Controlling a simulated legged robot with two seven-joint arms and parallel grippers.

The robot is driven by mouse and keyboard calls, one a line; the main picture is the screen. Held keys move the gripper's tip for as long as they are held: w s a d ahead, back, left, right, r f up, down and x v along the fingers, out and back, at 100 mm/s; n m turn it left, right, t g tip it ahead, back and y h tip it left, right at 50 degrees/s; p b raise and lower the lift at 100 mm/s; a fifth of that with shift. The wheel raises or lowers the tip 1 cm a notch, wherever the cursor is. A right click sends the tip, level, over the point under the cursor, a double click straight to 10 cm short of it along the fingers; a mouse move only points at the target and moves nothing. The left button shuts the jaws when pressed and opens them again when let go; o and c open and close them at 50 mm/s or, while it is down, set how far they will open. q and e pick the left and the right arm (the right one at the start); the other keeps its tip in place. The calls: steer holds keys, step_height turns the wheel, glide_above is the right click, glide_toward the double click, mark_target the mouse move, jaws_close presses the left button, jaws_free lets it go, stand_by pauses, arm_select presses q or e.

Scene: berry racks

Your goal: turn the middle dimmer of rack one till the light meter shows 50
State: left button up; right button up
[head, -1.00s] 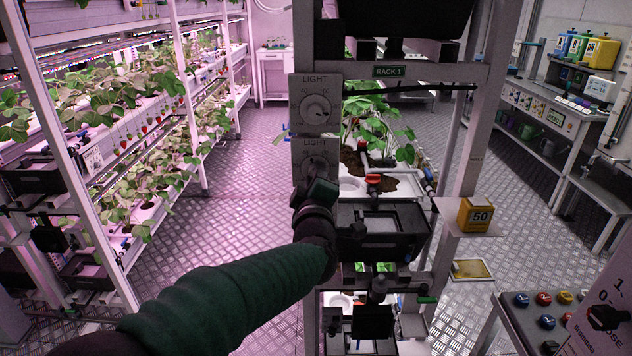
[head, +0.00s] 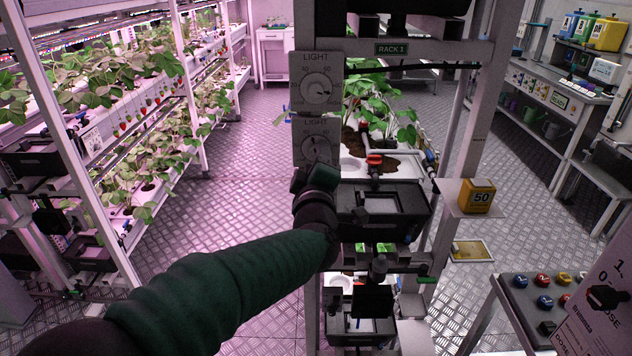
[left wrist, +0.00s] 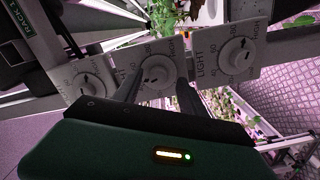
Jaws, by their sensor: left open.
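Rack one, marked by a RACK 1 sign (head: 392,49), carries light dimmers on its post. The upper dimmer (head: 318,88) shows fully; the middle dimmer (head: 317,146) is partly covered by my left gripper (head: 318,176). In the left wrist view, three dimmers stand in a row. The open fingers of my left gripper (left wrist: 158,88) are at either side of the middle dimmer's knob (left wrist: 153,76); I cannot tell whether they touch it. The yellow light meter (head: 480,197) on the rack's side shelf reads 50. My right gripper is out of view.
Planted racks (head: 130,110) stand at the left. Black trays (head: 385,208) sit on rack one just right of my gripper. A panel with coloured buttons (head: 541,281) is at the lower right. The floor between the racks is clear.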

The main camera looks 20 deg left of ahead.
arm_select(q)
steer(key=v, duration=1.5)
steer(key=shift+s, duration=0.15)
step_height(320, 180, down, 14)
steer(key=d+m+g+h+p, duration=0.2)
steer(key=m+g+h+p, duration=0.35)
steer(key=m, duration=0.45)
steer(key=s+a+f+m+g, duration=0.3)
steer(key=s+f+g, duration=0.1)
steer(key=s+f, duration=0.2)
steer(key=s+a+f+m+g+p, duration=0.1)
steer(key=s+a+f+m+g, duration=0.2)
steer(key=s+f, duration=0.4)
steer(key=s+a+g, duration=0.1)
steer(key=s+g, duration=0.1)
steer(key=shift+s+a+f, duration=0.15)
steer(key=shift+s+f, duration=0.2)
